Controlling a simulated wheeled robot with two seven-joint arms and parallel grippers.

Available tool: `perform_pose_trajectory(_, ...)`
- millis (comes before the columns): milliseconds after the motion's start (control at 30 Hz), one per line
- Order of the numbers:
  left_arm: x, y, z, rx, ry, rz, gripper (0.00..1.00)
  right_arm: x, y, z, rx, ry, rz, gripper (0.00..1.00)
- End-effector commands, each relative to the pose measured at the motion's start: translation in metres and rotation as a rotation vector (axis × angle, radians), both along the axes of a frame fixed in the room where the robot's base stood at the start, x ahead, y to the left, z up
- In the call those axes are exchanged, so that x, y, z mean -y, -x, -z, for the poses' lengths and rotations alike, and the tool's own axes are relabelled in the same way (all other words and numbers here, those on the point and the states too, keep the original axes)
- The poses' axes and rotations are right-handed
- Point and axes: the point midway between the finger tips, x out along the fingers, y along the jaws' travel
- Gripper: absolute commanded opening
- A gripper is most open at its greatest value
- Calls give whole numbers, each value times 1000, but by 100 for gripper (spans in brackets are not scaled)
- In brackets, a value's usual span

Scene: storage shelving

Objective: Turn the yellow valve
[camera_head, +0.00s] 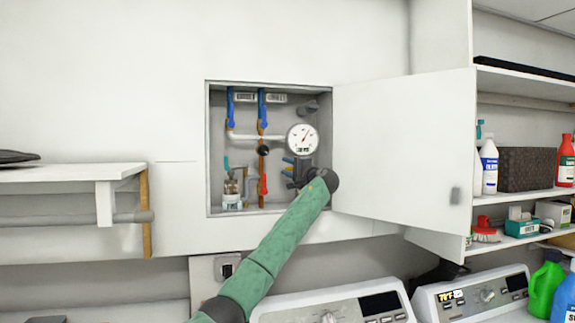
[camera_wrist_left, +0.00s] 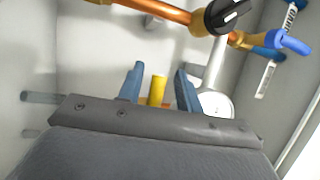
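The yellow valve (camera_wrist_left: 158,90) shows in the left wrist view as a short upright yellow handle between the two blue fingers of my left gripper (camera_wrist_left: 157,78). The fingers are open, with a gap on each side of the handle. In the head view my left gripper (camera_head: 290,170) reaches inside the open wall cabinet (camera_head: 208,150), below the gauge. There my dark wrist and green arm hide most of the area around the valve. The valve's lower part is hidden by the gripper body. My right gripper is not in view.
A round white gauge (camera_head: 302,138), copper pipes (camera_head: 262,165) and blue handles (camera_head: 261,100) crowd the cabinet. Its white door (camera_head: 405,145) stands open to the right. A shelf with bottles (camera_head: 489,165) is farther right; washing machines (camera_head: 340,303) stand below.

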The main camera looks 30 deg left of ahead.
Motion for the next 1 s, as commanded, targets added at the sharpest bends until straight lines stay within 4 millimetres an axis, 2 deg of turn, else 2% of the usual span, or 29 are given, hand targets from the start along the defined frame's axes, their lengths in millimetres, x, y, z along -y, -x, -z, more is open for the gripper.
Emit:
perform_pose_trajectory(367, -4, -2, 1, -1, 0, 1, 35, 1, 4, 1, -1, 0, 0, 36)
perform_pose_trajectory(400, -4, -2, 0, -1, 0, 1, 33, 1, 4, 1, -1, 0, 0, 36)
perform_pose_trajectory(567, -4, -2, 0, -1, 0, 1, 2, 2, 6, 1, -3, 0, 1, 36)
perform_pose_trajectory(600, -4, -2, 0, -1, 0, 1, 0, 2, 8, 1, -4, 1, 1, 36)
perform_pose_trajectory(867, -3, -2, 1, 1, 2, 1, 0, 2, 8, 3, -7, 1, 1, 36)
perform_pose_trajectory(1000, -3, -2, 3, 16, 16, 2, 0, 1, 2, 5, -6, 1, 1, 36)
